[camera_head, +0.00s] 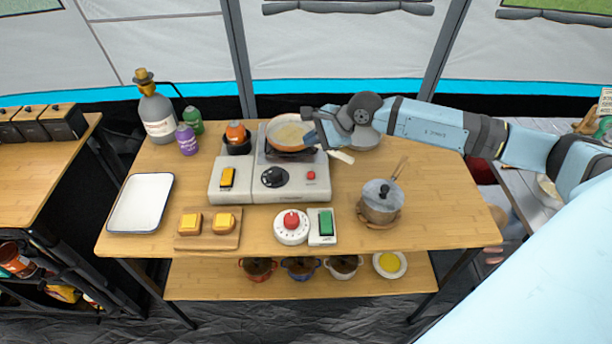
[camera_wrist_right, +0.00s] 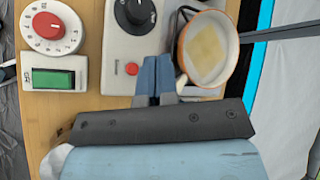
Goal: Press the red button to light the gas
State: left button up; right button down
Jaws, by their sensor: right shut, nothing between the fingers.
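The small red button (camera_head: 311,175) is on the front right of the white gas stove (camera_head: 240,188), right of the black knob (camera_head: 274,177). In the right wrist view the red button (camera_wrist_right: 131,68) lies just left of my fingertips, apart from them. My right gripper (camera_head: 312,132) is shut and empty, above the stove's right side beside the frying pan (camera_head: 289,133). Its closed blue fingers (camera_wrist_right: 156,62) also show in the wrist view, close to the pan's rim (camera_wrist_right: 181,50). My left gripper is not in view.
A white timer with a red top (camera_head: 291,222) and a green switch (camera_head: 325,222) stand in front of the stove. A lidded pot (camera_head: 381,205) is to the right. The pan's pale handle (camera_head: 342,156) sticks out under my gripper.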

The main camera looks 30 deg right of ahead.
aim_at(311, 176)
jog(key=shift+f, duration=0.1)
